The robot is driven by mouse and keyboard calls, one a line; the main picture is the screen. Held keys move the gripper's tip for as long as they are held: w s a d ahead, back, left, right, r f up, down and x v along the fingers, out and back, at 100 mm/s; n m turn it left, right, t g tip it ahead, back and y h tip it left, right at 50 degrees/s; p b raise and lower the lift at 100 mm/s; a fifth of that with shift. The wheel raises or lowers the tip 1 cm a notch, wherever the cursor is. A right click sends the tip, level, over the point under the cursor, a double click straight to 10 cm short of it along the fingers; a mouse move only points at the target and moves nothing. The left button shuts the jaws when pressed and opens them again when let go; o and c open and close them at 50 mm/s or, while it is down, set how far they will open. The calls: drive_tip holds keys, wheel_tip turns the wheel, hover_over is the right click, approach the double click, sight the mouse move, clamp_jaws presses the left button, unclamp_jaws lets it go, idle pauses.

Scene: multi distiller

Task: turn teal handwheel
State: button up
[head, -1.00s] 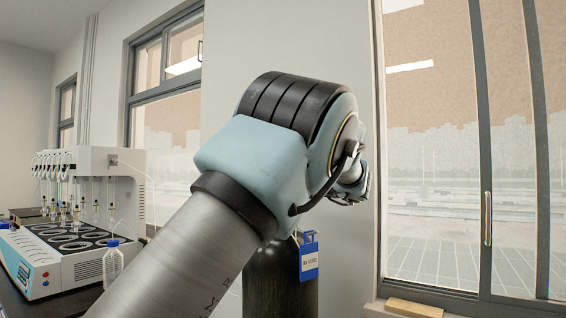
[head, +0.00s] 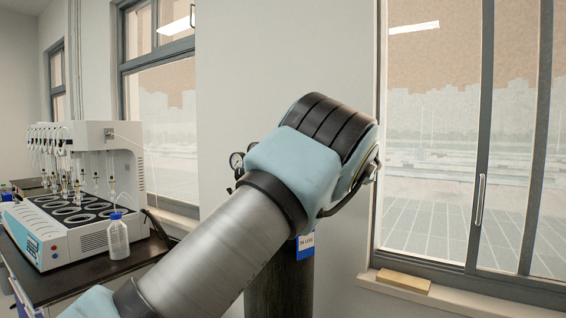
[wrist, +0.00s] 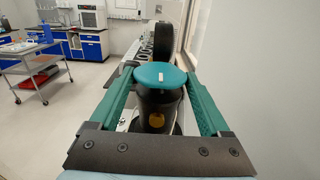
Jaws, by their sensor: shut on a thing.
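The teal handwheel (wrist: 150,76) is a round disc with a small white mark, seen from above in the wrist view. It sits on top of a dark body with a yellow round spot below. My gripper (wrist: 160,78) has its two teal fingers on either side of the disc, shut on its rim. In the head view my own arm hides the handwheel and the gripper. The dark gas cylinder (head: 278,287) stands behind my arm there, with a blue and white tag (head: 306,245) and a pressure gauge (head: 237,160) near its top.
A dark bench (head: 85,283) at the left carries a white multi-position distiller (head: 125,150) and a clear bottle with a blue cap (head: 118,238). A wooden block (head: 403,281) lies on the right window sill. A metal cart (wrist: 38,70) stands at the left in the wrist view.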

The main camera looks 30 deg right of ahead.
drive_tip(key=o, duration=1.1)
drive_tip(key=shift+w, duration=0.1)
drive_tip(key=shift+c, duration=0.2)
drive_tip(key=b+v, duration=0.3)
drive_tip(key=v, duration=0.8)
drive_tip(key=shift+b, duration=0.4)
